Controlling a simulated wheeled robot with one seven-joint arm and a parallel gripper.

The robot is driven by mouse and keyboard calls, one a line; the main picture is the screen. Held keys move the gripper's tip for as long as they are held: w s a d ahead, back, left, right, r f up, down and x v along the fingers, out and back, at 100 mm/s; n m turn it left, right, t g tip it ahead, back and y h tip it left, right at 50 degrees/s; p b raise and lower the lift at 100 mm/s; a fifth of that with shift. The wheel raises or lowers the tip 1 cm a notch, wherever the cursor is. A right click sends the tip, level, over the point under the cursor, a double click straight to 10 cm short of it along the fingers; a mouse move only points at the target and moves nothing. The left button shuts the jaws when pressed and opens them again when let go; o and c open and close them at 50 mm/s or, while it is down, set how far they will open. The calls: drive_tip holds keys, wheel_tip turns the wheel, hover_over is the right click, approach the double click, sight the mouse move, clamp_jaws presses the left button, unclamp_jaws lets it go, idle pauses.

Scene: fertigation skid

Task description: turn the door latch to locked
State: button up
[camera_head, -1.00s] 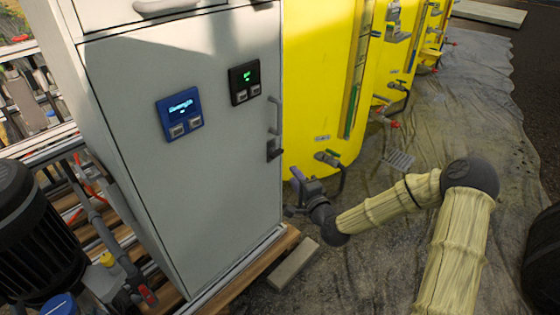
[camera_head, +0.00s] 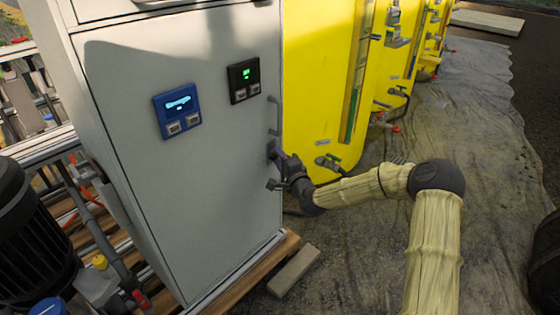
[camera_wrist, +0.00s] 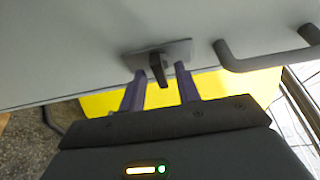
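The grey cabinet door (camera_head: 205,180) is closed. Its latch (camera_wrist: 158,68) is a dark lever on a grey plate, seen in the wrist view at the upper middle. In the head view the latch plate (camera_head: 271,150) is partly hidden by my gripper (camera_head: 276,170), which is at the door's right edge. In the wrist view my gripper (camera_wrist: 160,85) has its two purple fingers apart, one on each side of the lever. The fingertips are close to the plate; I cannot tell whether they touch the lever.
A grey bar handle (camera_wrist: 268,60) is just right of the latch in the wrist view; in the head view the handle (camera_head: 274,115) is above it. Yellow tanks (camera_head: 325,80) stand right of the cabinet. A blue-framed display (camera_head: 178,110) and a black one (camera_head: 243,80) are on the door.

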clamp_jaws()
drive_tip(key=shift+f+n+b, duration=0.1)
drive_tip(key=shift+n+b, duration=0.2)
drive_tip(key=shift+n, duration=0.1)
drive_tip(key=n+y+b, duration=0.2)
drive_tip(key=n+y, duration=0.1)
drive_tip(key=n, duration=0.4)
drive_tip(key=n+g+y+b, duration=0.1)
drive_tip(key=n+y+b, duration=0.1)
drive_tip(key=n, duration=0.5)
drive_tip(key=f+n+y+b, duration=0.1)
drive_tip(key=n+y+b, duration=0.2)
drive_tip(key=n, duration=0.4)
drive_tip(key=shift+w+d+n+g+y+b, duration=0.25)
drive_tip(key=shift+w+n+g+y+b, duration=0.05)
drive_tip(key=shift+w+g+b, duration=0.1)
drive_tip(key=shift+r, duration=0.1)
unclamp_jaws()
